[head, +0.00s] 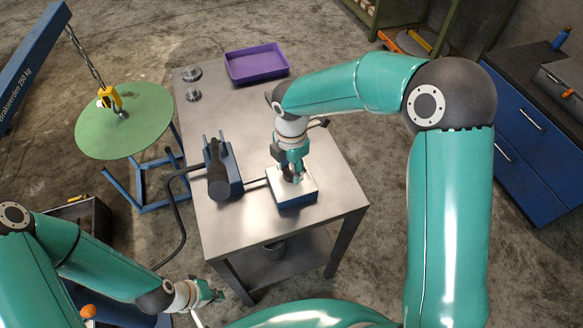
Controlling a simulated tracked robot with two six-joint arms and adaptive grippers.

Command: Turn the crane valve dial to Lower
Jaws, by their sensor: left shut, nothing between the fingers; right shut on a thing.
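The crane valve is a small box with a white top and blue sides (297,199) on the steel table, near its front right. My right gripper (292,174) points down onto the middle of the white top. It is shut on the dial there, which its fingers mostly hide, so I cannot read the dial's setting. My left gripper (216,295) is shut and empty, low in front of the table's left front corner. The blue crane boom (35,60) is at the upper left, with a yellow hook block (110,98) hanging on its chain over the round green table.
A dark pump with a blue base (237,178) stands left of the valve, with hoses running off it. A purple tray (257,78) and two gears (192,74) sit at the back of the steel table (222,115). The round green table (145,135) stands left.

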